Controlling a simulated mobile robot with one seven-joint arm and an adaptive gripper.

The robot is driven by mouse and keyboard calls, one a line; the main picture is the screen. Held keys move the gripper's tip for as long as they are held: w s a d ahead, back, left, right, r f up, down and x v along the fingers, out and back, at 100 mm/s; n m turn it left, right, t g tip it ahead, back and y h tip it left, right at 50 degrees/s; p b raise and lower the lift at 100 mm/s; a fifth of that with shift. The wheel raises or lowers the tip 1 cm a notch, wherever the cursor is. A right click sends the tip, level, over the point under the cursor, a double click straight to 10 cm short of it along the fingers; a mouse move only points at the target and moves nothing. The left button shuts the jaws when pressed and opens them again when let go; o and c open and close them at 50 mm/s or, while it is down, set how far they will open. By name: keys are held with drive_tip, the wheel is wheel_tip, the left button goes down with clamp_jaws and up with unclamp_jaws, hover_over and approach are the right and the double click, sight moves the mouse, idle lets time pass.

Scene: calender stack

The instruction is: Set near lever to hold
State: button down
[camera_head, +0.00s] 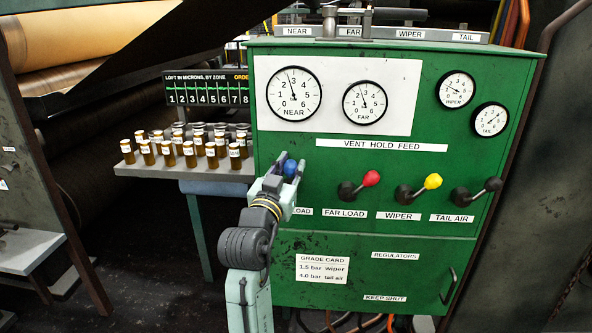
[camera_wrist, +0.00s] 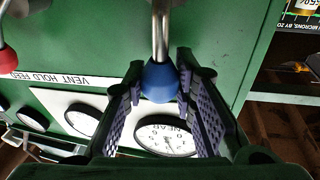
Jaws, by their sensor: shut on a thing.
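The near lever's blue knob (camera_head: 290,168) shows at the left end of the lever row on the green panel. My gripper (camera_head: 281,180) reaches it from below and hides the lever's base and part of its label. In the wrist view the blue knob (camera_wrist: 160,82) sits between the two fingers of my gripper (camera_wrist: 160,72), which are shut on it. The lever's metal shaft (camera_wrist: 162,32) runs from the knob to the top of that view. The VENT HOLD FEED strip (camera_head: 381,146) is above the levers. The NEAR gauge (camera_head: 294,95) needle points a little left of straight up.
The red far lever (camera_head: 371,178), yellow wiper lever (camera_head: 432,181) and black tail air lever (camera_head: 493,184) stand to the right, all leaning up and right. Several capped amber vials (camera_head: 190,155) stand on a shelf to the left. A closed lower door has a handle (camera_head: 449,286).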

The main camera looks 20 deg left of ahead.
drive_tip(key=shift+a+n, duration=0.2)
drive_tip(key=shift+n, duration=0.2)
drive_tip(key=c, duration=1.3)
unclamp_jaws()
drive_tip(key=shift+s, duration=0.2)
drive_tip(key=s+f, duration=0.2)
drive_tip(key=s, duration=0.9)
drive_tip(key=shift+s+d, duration=0.3)
drive_tip(key=shift+d, duration=0.15)
